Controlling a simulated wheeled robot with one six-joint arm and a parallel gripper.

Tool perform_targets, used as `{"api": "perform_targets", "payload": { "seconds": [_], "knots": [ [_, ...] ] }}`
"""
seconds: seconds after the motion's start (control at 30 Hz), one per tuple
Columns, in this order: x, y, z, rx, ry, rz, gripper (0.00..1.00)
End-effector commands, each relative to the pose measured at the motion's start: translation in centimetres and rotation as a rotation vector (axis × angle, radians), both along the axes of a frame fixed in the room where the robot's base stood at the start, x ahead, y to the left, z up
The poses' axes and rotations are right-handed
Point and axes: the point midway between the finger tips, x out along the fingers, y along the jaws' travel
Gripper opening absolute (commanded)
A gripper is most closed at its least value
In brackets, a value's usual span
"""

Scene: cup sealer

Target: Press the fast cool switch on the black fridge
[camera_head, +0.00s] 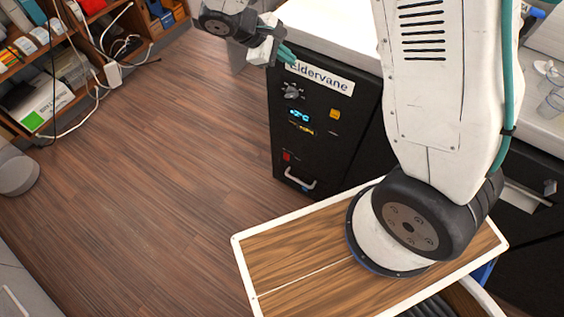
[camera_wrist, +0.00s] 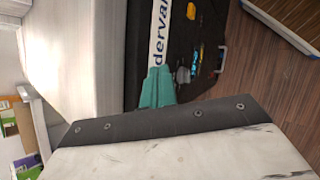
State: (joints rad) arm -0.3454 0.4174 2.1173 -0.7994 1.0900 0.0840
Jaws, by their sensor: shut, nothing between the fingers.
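The black fridge (camera_head: 325,125) stands under the white counter, with an "Eldervane" label (camera_head: 320,76) across its top. Its front has a grey knob (camera_head: 291,92), a blue lit display (camera_head: 299,115), a yellow-orange button (camera_head: 334,114), a small red switch (camera_head: 287,156) and a handle (camera_head: 300,180). I cannot read which control is the fast cool switch. My gripper (camera_head: 286,54) has teal fingers, shut and empty, near the label's upper left end and above the knob. In the wrist view the fingers (camera_wrist: 157,88) overlap the label's end, beside the knob (camera_wrist: 183,75); contact cannot be told.
A white counter (camera_head: 335,35) runs above the fridge. Shelves (camera_head: 60,60) with boxes and white cables stand at the left. The wooden floor (camera_head: 170,130) before the fridge is clear. Glass cups (camera_head: 552,100) sit on the counter at the right.

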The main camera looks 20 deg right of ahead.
Motion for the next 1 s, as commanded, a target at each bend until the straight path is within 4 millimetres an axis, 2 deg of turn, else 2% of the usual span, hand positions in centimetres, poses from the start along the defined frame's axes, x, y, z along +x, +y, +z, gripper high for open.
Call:
{"api": "perform_targets", "payload": {
  "seconds": [0.03, 0.17, 0.2, 0.27, 0.4, 0.57, 0.6, 0.7, 0.83, 0.9, 1.0],
  "knots": [
    [1.0, 1.0, -2.8, -0.035, 0.035, 0.061, 0.0],
    [3.2, 3.3, -9.2, -0.113, 0.098, 0.216, 0.0],
    [3.7, 4.0, -11.3, -0.135, 0.119, 0.265, 0.0],
    [4.2, 5.1, -14.6, -0.167, 0.149, 0.34, 0.0],
    [4.4, 7.4, -22.7, -0.233, 0.221, 0.518, 0.0],
    [2.8, 9.4, -32.6, -0.294, 0.311, 0.726, 0.0],
    [2.1, 9.7, -35.0, -0.308, 0.333, 0.778, 0.0],
    [0.2, 10.2, -40.6, -0.334, 0.385, 0.893, 0.0],
    [-2.4, 10.3, -46.1, -0.355, 0.44, 1.011, 0.0],
    [-3.4, 10.2, -48.1, -0.363, 0.46, 1.055, 0.0],
    [-4.4, 10.1, -49.8, -0.368, 0.478, 1.095, 0.0]
  ]
}}
